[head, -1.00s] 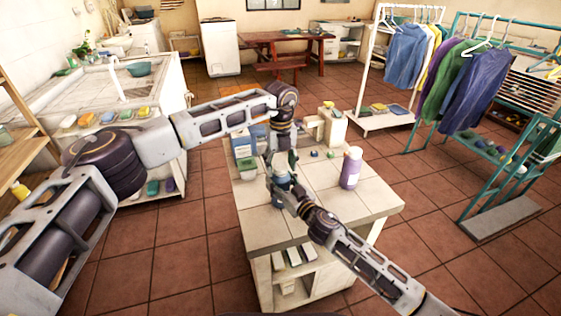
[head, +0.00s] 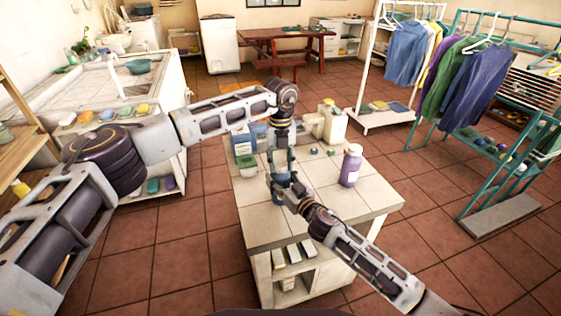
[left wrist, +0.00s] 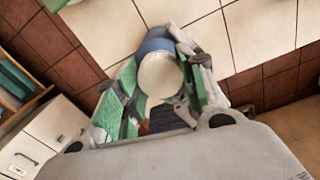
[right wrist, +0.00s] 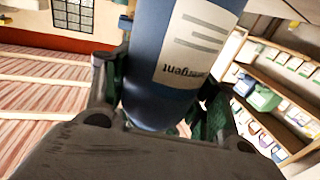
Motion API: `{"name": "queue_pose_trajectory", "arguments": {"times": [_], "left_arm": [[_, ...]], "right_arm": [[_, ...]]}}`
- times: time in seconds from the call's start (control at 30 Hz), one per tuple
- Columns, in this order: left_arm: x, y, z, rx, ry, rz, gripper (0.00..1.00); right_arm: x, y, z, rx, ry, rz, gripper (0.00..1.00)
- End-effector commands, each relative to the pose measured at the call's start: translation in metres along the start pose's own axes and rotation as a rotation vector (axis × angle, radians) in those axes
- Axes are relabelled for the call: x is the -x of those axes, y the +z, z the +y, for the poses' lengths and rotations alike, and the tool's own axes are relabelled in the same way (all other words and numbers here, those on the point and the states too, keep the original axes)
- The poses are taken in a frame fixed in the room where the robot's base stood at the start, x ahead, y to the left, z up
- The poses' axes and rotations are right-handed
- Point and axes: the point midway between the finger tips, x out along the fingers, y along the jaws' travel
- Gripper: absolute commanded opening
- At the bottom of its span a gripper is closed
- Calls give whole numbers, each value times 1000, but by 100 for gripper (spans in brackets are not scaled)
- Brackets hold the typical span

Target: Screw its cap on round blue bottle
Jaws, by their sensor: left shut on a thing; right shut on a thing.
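The round blue bottle (head: 281,180) is at the left part of the tiled table (head: 320,200), roughly upright. My right gripper (head: 279,190) is shut on its side. In the right wrist view the blue bottle (right wrist: 165,60) fills the space between the fingers, its printed white label showing. My left gripper (head: 281,160) points down from above the bottle. In the left wrist view a pale cream round cap (left wrist: 160,75) sits between its green-padded fingers, with the blue bottle (left wrist: 154,43) just behind it. Whether cap and bottle neck touch is hidden.
A purple bottle (head: 350,168) stands to the right on the table. A cream jug (head: 335,122), a blue box (head: 243,142) and a green container (head: 246,162) stand farther back. Small caps lie near the jug. The table's front right is clear.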

Motion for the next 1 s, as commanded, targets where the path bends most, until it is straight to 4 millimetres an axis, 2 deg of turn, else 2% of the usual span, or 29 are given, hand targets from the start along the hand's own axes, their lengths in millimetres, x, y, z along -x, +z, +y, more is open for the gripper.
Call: {"name": "queue_pose_trajectory", "arguments": {"times": [1.0], "left_arm": [[-1,0,0,-828,0,0,11]], "right_arm": [[0,0,0,-1,0,0,0]]}}
